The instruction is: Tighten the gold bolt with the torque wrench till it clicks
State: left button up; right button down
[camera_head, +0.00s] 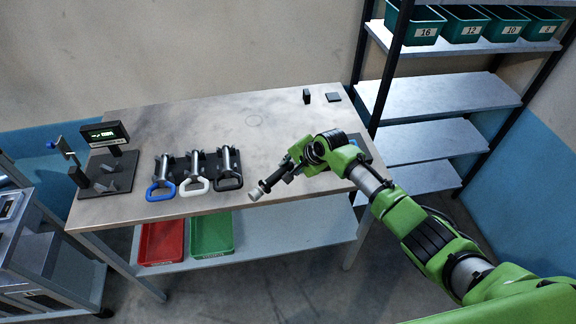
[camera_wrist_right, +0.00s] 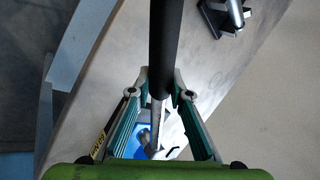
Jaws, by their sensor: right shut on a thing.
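My right gripper (camera_head: 287,172) is over the front right part of the table, shut on the torque wrench (camera_head: 268,186). The wrench has a dark grip and a pale round end that points to the lower left, near the table's front edge. In the right wrist view the gripper (camera_wrist_right: 160,93) has its fingers on either side of the dark bar of the wrench (camera_wrist_right: 166,45), and a thinner metal part runs on below it. A blue fixture (camera_wrist_right: 143,130) with metal parts shows beyond the fingers. I cannot make out the gold bolt in either view. My left gripper is out of view.
The table (camera_head: 240,120) holds a rack of tools with blue (camera_head: 160,190), white (camera_head: 194,188) and black (camera_head: 229,182) handles. A display stand (camera_head: 105,132) is at the left. Red (camera_head: 162,242) and green (camera_head: 211,234) bins sit below.

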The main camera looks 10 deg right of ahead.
jog(key=shift+w+r, duration=0.15)
jog(key=shift+r, duration=0.05)
jog(key=shift+r, duration=2.45)
jog(key=shift+d, duration=0.1)
